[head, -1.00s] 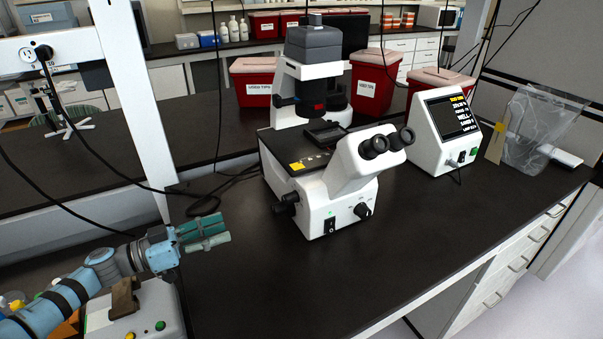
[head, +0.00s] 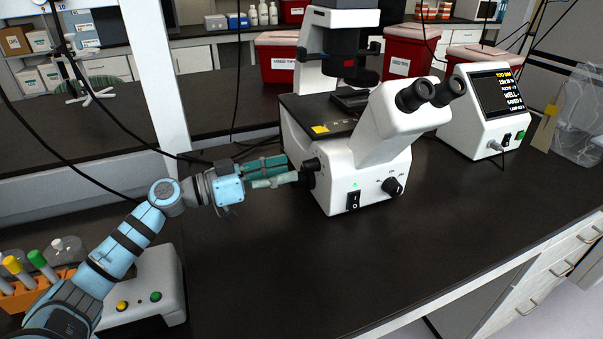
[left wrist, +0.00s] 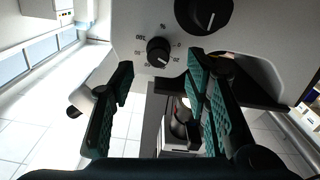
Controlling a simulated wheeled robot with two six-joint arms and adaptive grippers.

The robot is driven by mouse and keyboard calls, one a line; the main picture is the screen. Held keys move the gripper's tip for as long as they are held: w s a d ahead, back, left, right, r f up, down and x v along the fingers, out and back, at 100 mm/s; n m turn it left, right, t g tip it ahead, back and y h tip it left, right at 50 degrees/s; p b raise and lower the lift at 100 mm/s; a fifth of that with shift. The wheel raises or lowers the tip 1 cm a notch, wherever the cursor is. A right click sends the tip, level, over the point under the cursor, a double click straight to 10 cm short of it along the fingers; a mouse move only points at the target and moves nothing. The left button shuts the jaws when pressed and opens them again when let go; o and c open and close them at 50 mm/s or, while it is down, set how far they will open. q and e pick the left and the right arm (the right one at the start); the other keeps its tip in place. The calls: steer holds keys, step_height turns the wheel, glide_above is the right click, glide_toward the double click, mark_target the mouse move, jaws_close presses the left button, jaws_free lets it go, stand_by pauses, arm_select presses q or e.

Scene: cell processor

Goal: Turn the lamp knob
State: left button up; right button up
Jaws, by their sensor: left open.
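The white microscope (head: 350,165) stands on the black bench. My left gripper (head: 292,168) is at its left side, fingers pointing right towards a dark side knob (head: 309,172). In the left wrist view, a small black knob (left wrist: 158,50) with a white pointer and a printed percent scale sits on a white panel, between the open fingertips (left wrist: 160,64). It looks like the lamp knob. No finger clearly touches it. A larger black knob (left wrist: 203,14) is above it to the right. A front knob (head: 393,187) and power switch (head: 353,199) face the camera. My right gripper is out of view.
A white console with a screen (head: 485,110) stands right of the microscope. A grey-white box with coloured buttons (head: 140,290) and an orange tube rack (head: 25,295) lie near my left arm. Red bins (head: 408,62) stand behind. The front bench is clear.

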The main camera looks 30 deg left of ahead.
mark_target(304, 166)
arm_select(q)
steer(key=x, duration=0.3)
steer(key=p+x, duration=0.1)
steer(key=shift+w+d+r, duration=0.1)
steer(key=shift+d+r, duration=0.15)
steer(key=shift+w+d+f, duration=0.15)
steer(key=shift+w, duration=0.1)
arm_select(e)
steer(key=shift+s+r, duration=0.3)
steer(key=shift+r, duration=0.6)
arm_select(q)
steer(key=shift+s, duration=0.1)
jaws_close()
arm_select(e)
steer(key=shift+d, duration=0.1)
